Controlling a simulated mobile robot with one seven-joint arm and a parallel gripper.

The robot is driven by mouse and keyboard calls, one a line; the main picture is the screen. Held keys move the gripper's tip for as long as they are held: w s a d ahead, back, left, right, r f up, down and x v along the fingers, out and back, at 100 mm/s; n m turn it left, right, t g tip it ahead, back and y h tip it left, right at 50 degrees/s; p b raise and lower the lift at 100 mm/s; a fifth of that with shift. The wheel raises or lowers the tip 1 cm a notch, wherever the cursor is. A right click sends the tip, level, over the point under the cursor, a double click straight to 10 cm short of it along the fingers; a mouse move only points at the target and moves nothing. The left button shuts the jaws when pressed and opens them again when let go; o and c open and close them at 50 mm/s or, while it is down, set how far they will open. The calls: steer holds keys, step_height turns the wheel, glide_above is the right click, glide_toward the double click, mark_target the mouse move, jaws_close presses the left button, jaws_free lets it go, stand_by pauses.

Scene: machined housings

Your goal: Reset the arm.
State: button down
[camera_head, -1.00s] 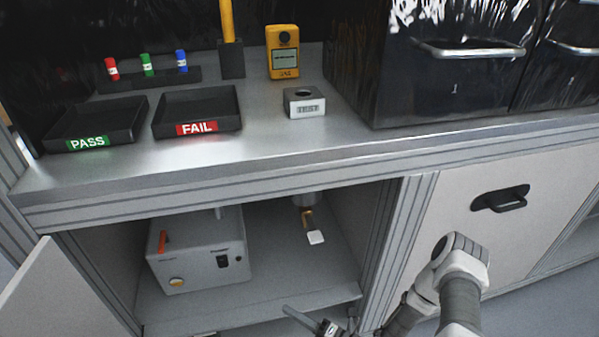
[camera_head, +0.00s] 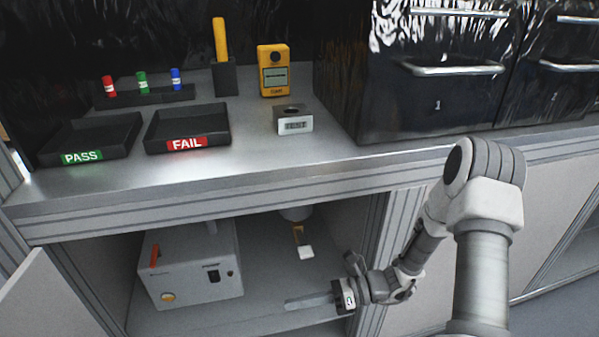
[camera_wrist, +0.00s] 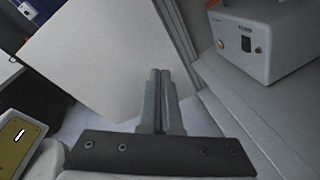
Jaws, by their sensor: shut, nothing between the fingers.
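My gripper (camera_head: 290,304) is at the front of the open cabinet under the bench, low and right of the grey box. Its fingers point left and are shut with nothing between them. In the wrist view my gripper (camera_wrist: 159,75) shows its two fingers side by side, touching, with the open cabinet door (camera_wrist: 95,50) beyond them. My arm comes in from the right side of the head view, bent at a raised elbow in front of the bench edge.
The grey box (camera_head: 190,265) with an orange handle stands inside the cabinet. A valve with a white-tipped lever (camera_head: 304,250) hangs right of it. On the bench are the PASS tray (camera_head: 85,140), FAIL tray (camera_head: 187,126), yellow meter (camera_head: 273,72) and black drawers (camera_head: 430,100). The bench front is clear.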

steer(key=s+d+r+n+t+h, duration=0.2)
steer(key=s+d+r+n+h, duration=0.25)
steer(key=r+n, duration=0.4)
steer(key=s+d+r+n+t+h, duration=0.3)
steer(key=s+d+r+n+h, duration=0.15)
steer(key=r+n+h, duration=0.35)
steer(key=s+d+r+n+t+h, duration=0.25)
steer(key=d+r+n, duration=0.35)
steer(key=r, duration=0.4)
step_height(320, 180, up, 19)
steer(key=s+n+p, duration=0.1)
steer(key=p, duration=1.7)
steer(key=shift+a+h, duration=0.3)
steer(key=shift+h, duration=0.1)
